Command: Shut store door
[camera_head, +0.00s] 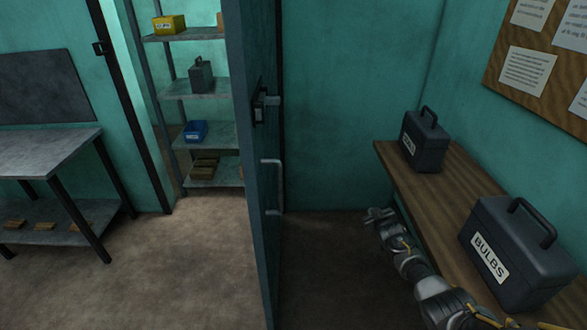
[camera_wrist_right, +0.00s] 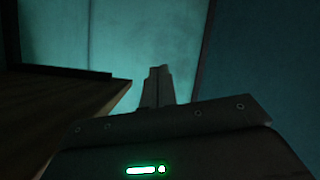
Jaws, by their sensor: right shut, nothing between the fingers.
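The store door (camera_head: 252,170) is a dark blue-grey panel standing open, seen nearly edge-on in the middle of the head view. It has a latch (camera_head: 265,101) and a pale vertical pull handle (camera_head: 274,186) on its right face. The doorway to its left is open, with a dark frame post (camera_head: 132,110) that carries a small catch (camera_head: 99,48). My right gripper (camera_head: 372,215) is shut and empty, to the right of the door and apart from it, beside the wooden bench. It also shows in the wrist view (camera_wrist_right: 158,75). My left gripper is not in view.
A wooden bench (camera_head: 455,210) along the right wall holds a dark toolbox (camera_head: 425,142) and a larger BULBS box (camera_head: 515,250). Shelves (camera_head: 195,90) with bins stand inside the store. A metal table (camera_head: 45,155) stands at left. The floor (camera_head: 190,265) before the doorway is clear.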

